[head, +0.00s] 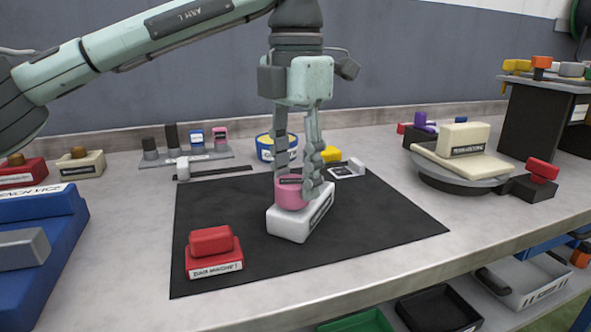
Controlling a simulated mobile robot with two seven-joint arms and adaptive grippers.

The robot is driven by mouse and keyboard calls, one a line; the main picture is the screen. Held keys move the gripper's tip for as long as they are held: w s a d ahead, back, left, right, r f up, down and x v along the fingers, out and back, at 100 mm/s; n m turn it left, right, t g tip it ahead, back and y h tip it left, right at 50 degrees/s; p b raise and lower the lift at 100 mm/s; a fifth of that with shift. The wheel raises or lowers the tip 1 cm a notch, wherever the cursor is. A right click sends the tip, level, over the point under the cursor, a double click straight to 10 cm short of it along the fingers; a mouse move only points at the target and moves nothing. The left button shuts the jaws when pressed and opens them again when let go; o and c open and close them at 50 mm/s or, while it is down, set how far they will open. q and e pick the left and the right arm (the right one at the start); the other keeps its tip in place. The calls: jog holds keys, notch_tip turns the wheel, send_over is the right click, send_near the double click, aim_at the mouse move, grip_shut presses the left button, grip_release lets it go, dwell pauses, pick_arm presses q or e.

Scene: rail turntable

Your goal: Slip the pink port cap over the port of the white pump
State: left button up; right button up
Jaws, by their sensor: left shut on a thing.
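The white pump (291,227) is a pale block with a dark label, lying on the black mat (390,231) near its middle. The pink port cap (291,194) is at the top of the pump, between the fingers of my left gripper (302,188). My left gripper points straight down and is shut on the cap. The cap hides the port, so I cannot tell how far it sits over it. My right gripper is not in view.
A red block (213,253) stands on the mat's front left. A rack (190,156) and a blue-and-yellow tub (277,148) stand behind the mat. A turntable (455,177) with a cream block is at right. A blue vice (35,240) fills the left edge. The mat's right side is clear.

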pick_arm(q)
jog(key=shift+f+b, duration=0.3)
jog(key=shift+f, duration=0.2)
dwell(0.4)
jog(key=o, duration=0.9)
